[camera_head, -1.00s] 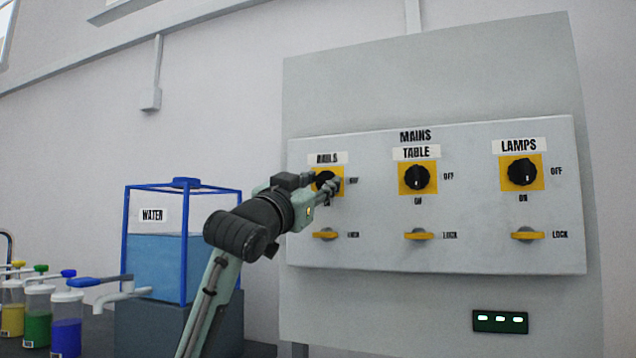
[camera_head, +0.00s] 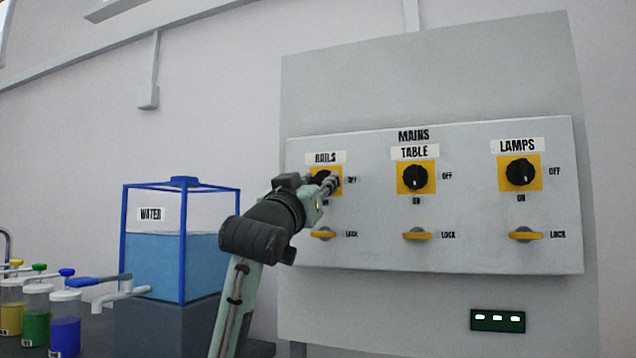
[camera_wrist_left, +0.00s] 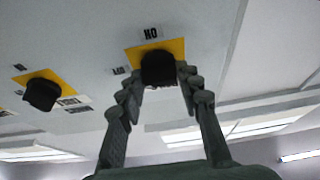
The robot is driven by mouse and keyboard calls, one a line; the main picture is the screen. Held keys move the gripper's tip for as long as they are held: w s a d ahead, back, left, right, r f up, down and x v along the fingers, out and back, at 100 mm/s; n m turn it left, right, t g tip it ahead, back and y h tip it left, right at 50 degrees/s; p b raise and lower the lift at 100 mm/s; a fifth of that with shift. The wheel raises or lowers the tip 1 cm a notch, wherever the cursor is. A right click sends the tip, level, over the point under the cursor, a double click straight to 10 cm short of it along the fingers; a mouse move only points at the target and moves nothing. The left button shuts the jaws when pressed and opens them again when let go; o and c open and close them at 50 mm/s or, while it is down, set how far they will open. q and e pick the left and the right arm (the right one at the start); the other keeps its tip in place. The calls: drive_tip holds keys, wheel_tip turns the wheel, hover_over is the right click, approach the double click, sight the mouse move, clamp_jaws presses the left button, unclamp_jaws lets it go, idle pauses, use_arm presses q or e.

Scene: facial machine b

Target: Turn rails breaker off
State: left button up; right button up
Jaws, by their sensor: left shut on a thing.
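The rails breaker is a black rotary knob (camera_wrist_left: 159,67) on a yellow square plate (camera_head: 337,187), under the RAILS label (camera_head: 325,157) at the left of the MAINS panel. My left gripper (camera_head: 328,184) is at this knob and partly covers it in the head view. In the left wrist view its two fingers (camera_wrist_left: 160,82) are on either side of the knob, shut on it. The knob's pointer is hidden by the gripper. My right gripper is not in view.
The TABLE knob (camera_head: 416,177) and LAMPS knob (camera_head: 520,171) sit to the right, both pointing down toward ON. Yellow lock levers (camera_head: 416,236) lie below the knobs. A blue-framed water tank (camera_head: 170,265) and several jars (camera_head: 37,315) stand at the left.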

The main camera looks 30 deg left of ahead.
use_arm(q)
drive_tip(key=o, duration=1.2)
drive_tip(key=shift+c, duration=0.2)
drive_tip(key=v, duration=1.2)
